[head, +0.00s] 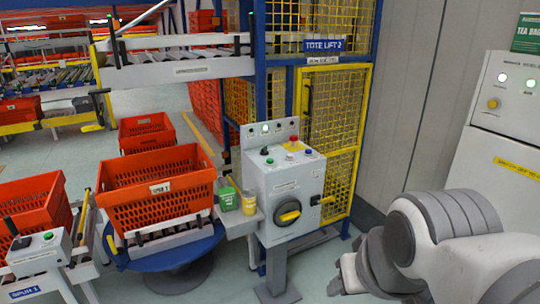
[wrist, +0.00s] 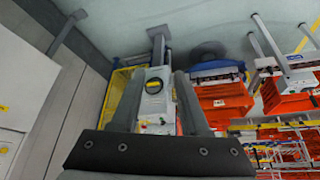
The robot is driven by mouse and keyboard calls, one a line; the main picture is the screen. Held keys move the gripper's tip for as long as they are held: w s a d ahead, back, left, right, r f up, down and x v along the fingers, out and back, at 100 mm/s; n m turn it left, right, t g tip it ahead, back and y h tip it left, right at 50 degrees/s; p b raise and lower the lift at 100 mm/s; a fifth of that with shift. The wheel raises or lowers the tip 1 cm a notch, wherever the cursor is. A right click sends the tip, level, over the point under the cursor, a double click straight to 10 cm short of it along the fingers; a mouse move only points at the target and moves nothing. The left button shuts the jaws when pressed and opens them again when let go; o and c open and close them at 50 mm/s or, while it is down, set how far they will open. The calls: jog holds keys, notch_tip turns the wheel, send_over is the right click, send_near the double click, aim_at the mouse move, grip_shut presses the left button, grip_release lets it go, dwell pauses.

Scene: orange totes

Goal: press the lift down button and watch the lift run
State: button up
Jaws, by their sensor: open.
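The grey control box (head: 285,185) stands on a post before the lift. Its sloped top carries a black switch (head: 264,151), a green button (head: 270,161), a red mushroom button (head: 294,139) on yellow, and a blue button (head: 309,152). Their labels are too small to read, so I cannot tell which is lift down. A lamp (head: 264,128) glows on the back plate. The tote lift cage (head: 338,130) has blue posts and yellow mesh. My gripper (head: 345,275) is open and empty, right of the box and apart from it. In the wrist view, the box (wrist: 154,100) shows between the fingers.
An orange tote (head: 158,200) sits on rollers over a blue turntable, left of the box. A small shelf holds a green box (head: 228,199) and a yellow tin (head: 249,203). A white cabinet (head: 510,100) stands right. Floor shows between box and cabinet.

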grip_shut()
dwell(1.5)
